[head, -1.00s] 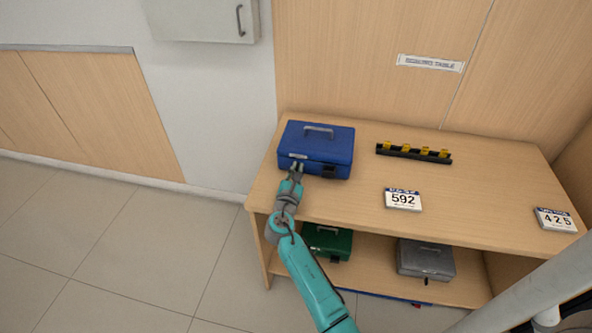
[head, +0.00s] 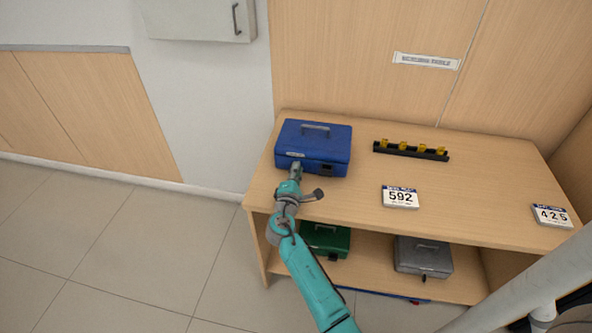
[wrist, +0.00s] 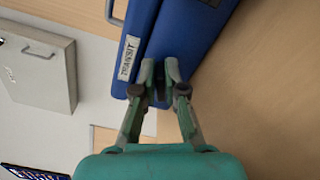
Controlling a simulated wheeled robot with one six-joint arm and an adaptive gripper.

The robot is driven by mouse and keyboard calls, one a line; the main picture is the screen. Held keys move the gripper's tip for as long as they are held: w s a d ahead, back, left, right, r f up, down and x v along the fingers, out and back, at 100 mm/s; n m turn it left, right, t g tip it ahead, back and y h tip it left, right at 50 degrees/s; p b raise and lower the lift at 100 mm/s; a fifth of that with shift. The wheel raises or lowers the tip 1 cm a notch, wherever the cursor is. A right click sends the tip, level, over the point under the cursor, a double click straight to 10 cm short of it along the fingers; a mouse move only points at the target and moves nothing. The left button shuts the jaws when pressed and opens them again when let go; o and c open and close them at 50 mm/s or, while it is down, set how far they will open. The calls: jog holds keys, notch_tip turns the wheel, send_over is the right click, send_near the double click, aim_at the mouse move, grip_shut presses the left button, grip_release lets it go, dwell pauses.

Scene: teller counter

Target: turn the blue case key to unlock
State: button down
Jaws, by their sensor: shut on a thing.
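The blue case (head: 315,145) stands shut on the left part of the wooden counter, its handle on top. In the wrist view the blue case (wrist: 185,35) fills the top middle, with a white label reading "TRANSIT" (wrist: 129,58). My gripper (head: 296,166) is at the left part of the case's front face. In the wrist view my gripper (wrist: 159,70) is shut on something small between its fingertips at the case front. That would be the key, but the fingers hide it and I cannot make out its shape or angle.
On the counter (head: 350,200) are a black rack with yellow pieces (head: 410,150), a "592" card (head: 400,197) and a "425" card (head: 552,216). A green case (head: 326,240) and a grey case (head: 423,257) stand on the shelf below. A grey wall box (wrist: 35,65) shows too.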

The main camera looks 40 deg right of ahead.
jog(key=shift+f+m, duration=0.15)
jog(key=shift+m, duration=1)
jog(key=shift+f+m, duration=0.15)
jog(key=shift+m, duration=1)
jog(key=c, duration=1.2)
grip_release()
jog(key=shift+c, duration=0.2)
jog(key=shift+s, duration=0.1)
jog(key=v, duration=1.2)
